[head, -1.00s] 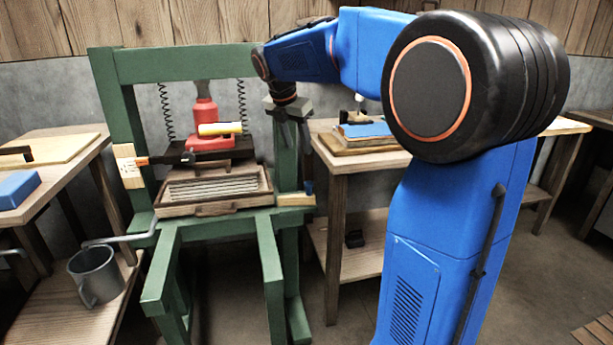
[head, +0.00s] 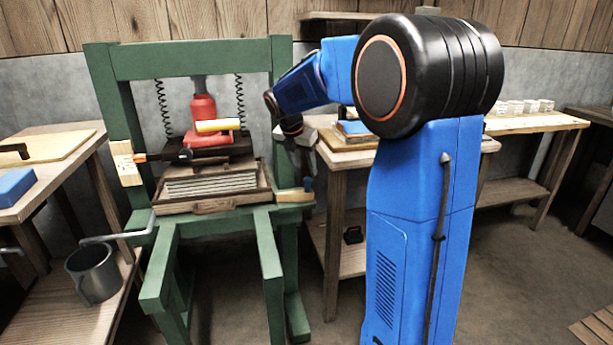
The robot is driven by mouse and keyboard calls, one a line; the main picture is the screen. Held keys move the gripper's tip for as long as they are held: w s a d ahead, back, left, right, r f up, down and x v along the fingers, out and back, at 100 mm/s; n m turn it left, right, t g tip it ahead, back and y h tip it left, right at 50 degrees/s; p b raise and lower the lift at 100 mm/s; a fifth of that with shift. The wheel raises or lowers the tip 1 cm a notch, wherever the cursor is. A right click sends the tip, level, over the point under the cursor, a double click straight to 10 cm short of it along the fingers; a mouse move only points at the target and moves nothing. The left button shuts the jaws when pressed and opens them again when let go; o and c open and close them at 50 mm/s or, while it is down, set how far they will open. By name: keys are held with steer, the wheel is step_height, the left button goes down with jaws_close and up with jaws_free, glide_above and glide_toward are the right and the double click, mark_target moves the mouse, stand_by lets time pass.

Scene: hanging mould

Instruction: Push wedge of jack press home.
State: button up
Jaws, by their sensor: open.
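The green jack press (head: 190,58) stands at left centre, with a red jack (head: 204,112) in its frame above a tray of pale bars (head: 212,187). Another pale wooden block (head: 127,165) sits on the left post. My gripper (head: 303,170) is open and points down by the right post, just above the right block. Its fingertips are small and dark; I cannot tell whether they touch the block.
A grey mug (head: 93,274) stands on a low shelf at left. A bench with a blue block (head: 15,188) is at far left. A wooden table (head: 335,158) stands close to the right post, behind my arm. The floor in front of the press is clear.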

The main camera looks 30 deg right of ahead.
mark_target(308, 178)
steer(key=shift+x, duration=2.35)
